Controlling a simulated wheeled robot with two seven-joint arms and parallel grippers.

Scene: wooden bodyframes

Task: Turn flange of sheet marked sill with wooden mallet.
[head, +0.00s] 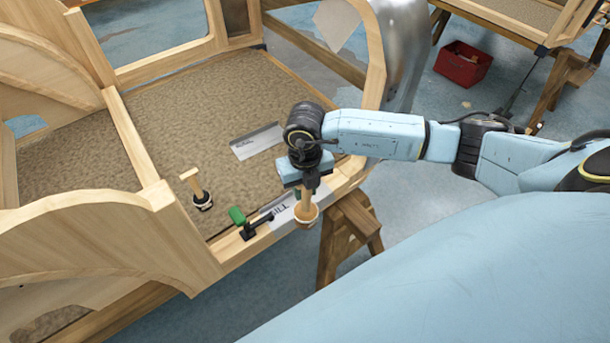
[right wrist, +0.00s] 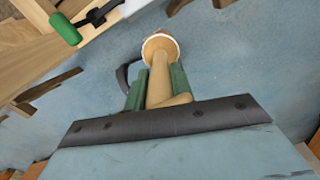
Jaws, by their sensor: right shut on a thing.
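My right gripper (head: 306,186) is shut on the wooden mallet (head: 306,214), which hangs head-down at the sill edge. In the right wrist view the fingers (right wrist: 160,75) grip the mallet's pale handle, with its round head (right wrist: 160,46) beyond the fingertips. The sheet marked SILL (head: 285,212) lies on the wooden sill rail, just left of the mallet head and partly hidden by it. I cannot tell whether the head touches the sheet. A clamp with a green handle (head: 237,215) sits at the sheet's left end. My left gripper is not in view.
Another marked metal sheet (head: 257,141) lies farther back. A wooden trestle (head: 346,240) stands below the sill. A red box (head: 462,65) is on the blue floor.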

